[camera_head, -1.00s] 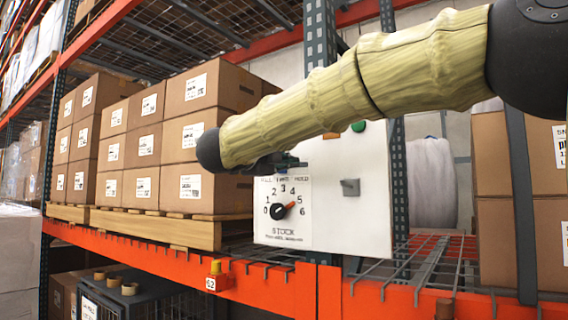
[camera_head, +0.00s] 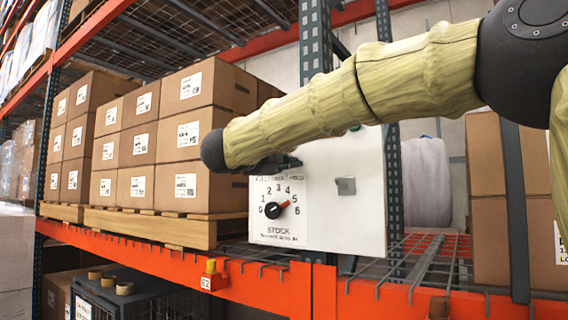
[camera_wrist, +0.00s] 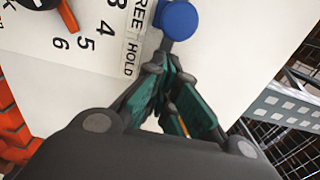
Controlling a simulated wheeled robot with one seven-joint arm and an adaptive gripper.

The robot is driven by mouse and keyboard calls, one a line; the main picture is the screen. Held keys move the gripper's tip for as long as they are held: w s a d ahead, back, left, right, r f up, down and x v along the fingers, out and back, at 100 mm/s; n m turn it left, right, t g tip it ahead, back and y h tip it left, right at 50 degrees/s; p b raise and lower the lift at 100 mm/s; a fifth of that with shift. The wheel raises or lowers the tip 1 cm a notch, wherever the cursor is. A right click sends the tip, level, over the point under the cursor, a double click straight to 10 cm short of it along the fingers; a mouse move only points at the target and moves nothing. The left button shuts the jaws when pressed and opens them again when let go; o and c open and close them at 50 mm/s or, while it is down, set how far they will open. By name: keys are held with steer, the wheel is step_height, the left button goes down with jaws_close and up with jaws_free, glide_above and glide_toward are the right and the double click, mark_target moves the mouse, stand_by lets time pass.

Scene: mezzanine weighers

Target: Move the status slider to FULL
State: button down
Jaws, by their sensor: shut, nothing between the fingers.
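The white control box (camera_head: 330,225) stands on the rack shelf. A label strip on its face is partly hidden in the head view; the wrist view shows the strip (camera_wrist: 131,47) with "REE" and "HOLD" readable. A round blue knob (camera_wrist: 180,19), seemingly the status slider's, is beside the strip, near "REE". FULL is outside the wrist view. My gripper (camera_wrist: 162,64) is shut and empty, its fingertips just short of the blue knob in the picture; I cannot tell whether they touch. In the head view my gripper (camera_head: 285,164) is at the box's upper front, mostly behind my arm.
A stock dial (camera_head: 275,210) with a red-tipped pointer sits below the strip, pointing near 5. A grey square fitting (camera_head: 346,186) is on the box's side. Stacked cartons (camera_head: 195,138) stand left on a pallet. An orange beam (camera_head: 262,288) runs below.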

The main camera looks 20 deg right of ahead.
steer(key=shift+x, duration=0.9)
steer(key=shift+w+a+p, duration=0.15)
steer(key=shift+w+a, duration=0.9)
steer(key=shift+w, duration=0.25)
steer(key=shift+w+a+p, duration=0.15)
steer(key=shift+w+a, duration=0.9)
steer(key=shift+w, duration=0.25)
stand_by(0.6)
steer(key=shift+s+d, duration=0.1)
steer(key=shift+s+d+b, duration=0.35)
steer(key=shift+s+b, duration=0.15)
steer(key=shift+b, duration=0.1)
steer(key=shift+s, duration=0.1)
steer(key=b+v, duration=0.3)
steer(key=v, duration=0.7)
stand_by(0.8)
stand_by(0.4)
